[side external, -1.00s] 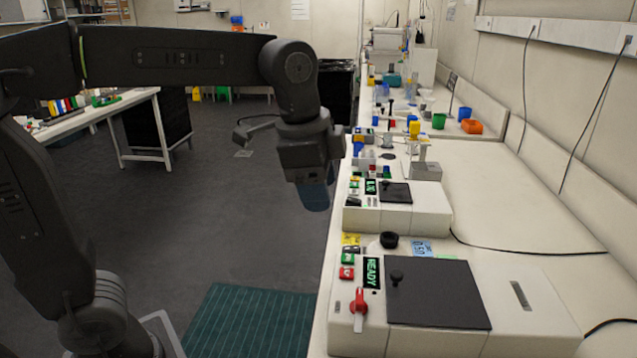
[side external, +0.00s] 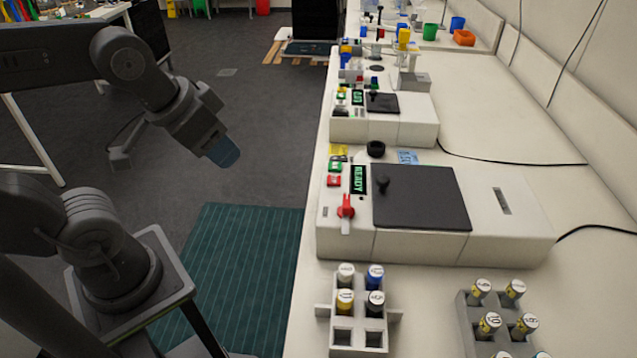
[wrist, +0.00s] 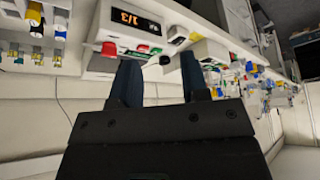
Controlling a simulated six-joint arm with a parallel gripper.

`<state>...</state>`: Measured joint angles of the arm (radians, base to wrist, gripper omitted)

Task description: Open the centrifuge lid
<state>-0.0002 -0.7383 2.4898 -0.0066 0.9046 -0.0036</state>
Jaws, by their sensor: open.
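A large white machine (side external: 415,245) stands on the bench in the side view, with a dark flat lid (side external: 425,197) lying shut and a black knob (side external: 382,183) on it. Its green display (side external: 358,180) reads READY, and a red lever (side external: 345,208) sits at its front left. A smaller white machine (side external: 385,130) behind it also has a shut dark lid (side external: 383,103) with a knob. I cannot tell for sure which is the centrifuge. My gripper (side external: 222,152) is open over the floor left of the bench, apart from both machines; its two dark blue fingers (wrist: 158,70) look empty in the wrist view.
A grey rack (side external: 343,338) with several capped tubes stands in front of the large machine. Another tube rack (side external: 478,345) is to its right. A black cable (side external: 510,161) crosses the bench. A machine with an orange display (wrist: 135,21) shows in the wrist view.

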